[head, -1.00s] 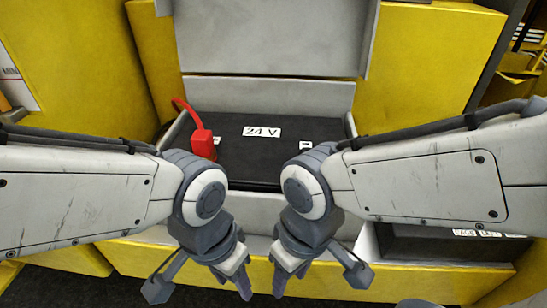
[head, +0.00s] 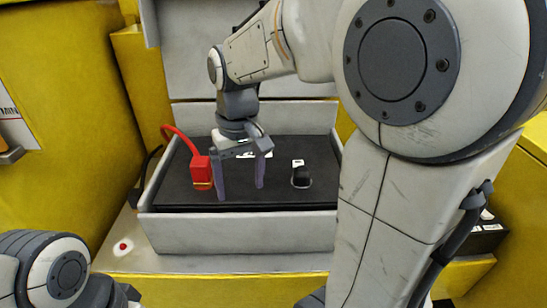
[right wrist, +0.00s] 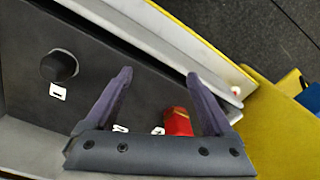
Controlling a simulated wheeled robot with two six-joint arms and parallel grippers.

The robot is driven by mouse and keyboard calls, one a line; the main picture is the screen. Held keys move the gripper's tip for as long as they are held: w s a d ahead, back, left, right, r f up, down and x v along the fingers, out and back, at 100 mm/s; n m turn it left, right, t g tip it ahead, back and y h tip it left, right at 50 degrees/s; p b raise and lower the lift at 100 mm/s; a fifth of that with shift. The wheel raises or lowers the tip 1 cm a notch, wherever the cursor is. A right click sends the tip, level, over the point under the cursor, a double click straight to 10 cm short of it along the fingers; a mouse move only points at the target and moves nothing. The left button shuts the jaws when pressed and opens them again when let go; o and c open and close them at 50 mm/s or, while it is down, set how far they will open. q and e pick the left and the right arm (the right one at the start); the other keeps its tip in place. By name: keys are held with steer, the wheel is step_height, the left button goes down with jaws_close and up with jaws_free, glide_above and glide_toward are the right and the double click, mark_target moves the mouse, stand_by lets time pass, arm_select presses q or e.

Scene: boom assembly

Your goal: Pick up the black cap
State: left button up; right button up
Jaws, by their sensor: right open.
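The black cap (head: 301,177) is a short round knob standing on the right part of the dark battery top, beside a small white label. In the right wrist view the cap (right wrist: 59,66) is at the upper left, outside the fingers. My right gripper (head: 240,188) is open and empty over the battery, left of the cap and apart from it. In the right wrist view my right gripper's fingers (right wrist: 162,92) spread over the battery top, with the red connector near one of them. My left arm shows at the lower left of the head view; its fingers are out of sight.
A red connector (head: 202,172) with a red cable sits on the battery's left side. The battery (head: 280,195) lies in a grey box (head: 240,234) with raised walls. Yellow panels flank it. A small red button (head: 123,246) is on the ledge at left.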

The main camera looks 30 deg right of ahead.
steer(key=w+d+r+m, duration=0.1)
steer(key=d+r+m, duration=0.25)
steer(key=d, duration=0.65)
step_height(320, 180, up, 2)
steer(key=m+p, duration=0.1)
steer(key=m, duration=0.1)
glide_above(303, 168)
step_height(303, 168, down, 4)
steer(key=shift+s+f+p, duration=0.15)
steer(key=shift+p, duration=0.2)
steer(key=shift+a+f+p, duration=0.1)
steer(key=shift+f+p, duration=0.85)
steer(key=shift+f, duration=2)
jaws_close()
